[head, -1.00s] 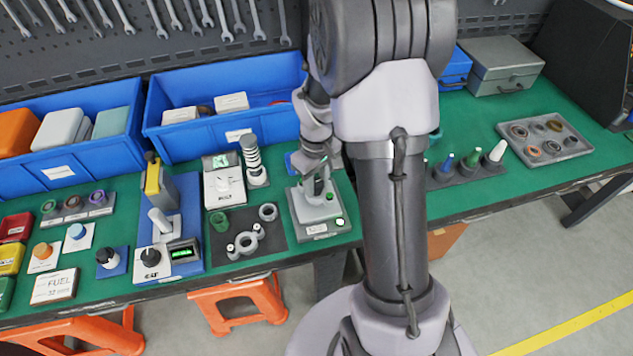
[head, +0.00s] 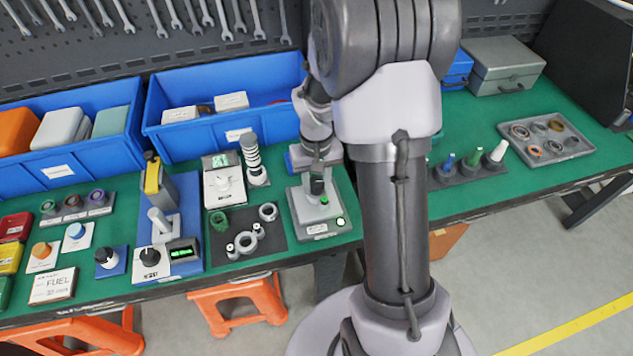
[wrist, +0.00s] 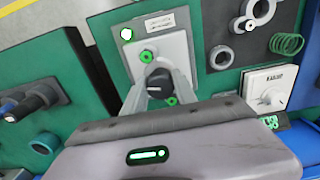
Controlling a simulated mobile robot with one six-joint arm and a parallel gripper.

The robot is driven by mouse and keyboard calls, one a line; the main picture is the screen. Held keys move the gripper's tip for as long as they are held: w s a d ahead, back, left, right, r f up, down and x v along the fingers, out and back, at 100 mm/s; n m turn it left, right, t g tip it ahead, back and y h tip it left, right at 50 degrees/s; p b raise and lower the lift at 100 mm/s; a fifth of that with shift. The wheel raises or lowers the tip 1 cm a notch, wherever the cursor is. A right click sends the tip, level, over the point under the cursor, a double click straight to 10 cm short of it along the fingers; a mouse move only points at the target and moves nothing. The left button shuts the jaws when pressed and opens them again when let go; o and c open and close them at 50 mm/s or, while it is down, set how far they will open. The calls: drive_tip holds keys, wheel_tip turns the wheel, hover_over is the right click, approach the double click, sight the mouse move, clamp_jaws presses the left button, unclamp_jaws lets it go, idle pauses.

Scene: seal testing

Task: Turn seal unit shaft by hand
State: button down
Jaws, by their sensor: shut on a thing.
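The seal unit (head: 303,207) is a grey block on a base plate at the front of the green bench, below my arm. My gripper (wrist: 160,88) is shut on this knob, one finger on each side. In the head view my gripper (head: 317,177) is over the unit, and its fingers are partly hidden there. The knob's lower end is hidden in the wrist view.
A dark mat (head: 272,237) with rings and a green spring lies left of the unit. A white dial box (head: 223,187) and a striped cylinder (head: 254,162) stand behind it. Blue bins (head: 215,137) line the back.

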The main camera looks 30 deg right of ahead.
drive_tip(key=shift+m, duration=0.6)
idle(0.3)
drive_tip(key=c, duration=1)
unclamp_jaws()
wheel_tip(320, 180, up, 17)
drive_tip(key=p, duration=0.6)
drive_tip(key=shift+r, duration=0.2)
drive_tip(key=shift+a, duration=0.1)
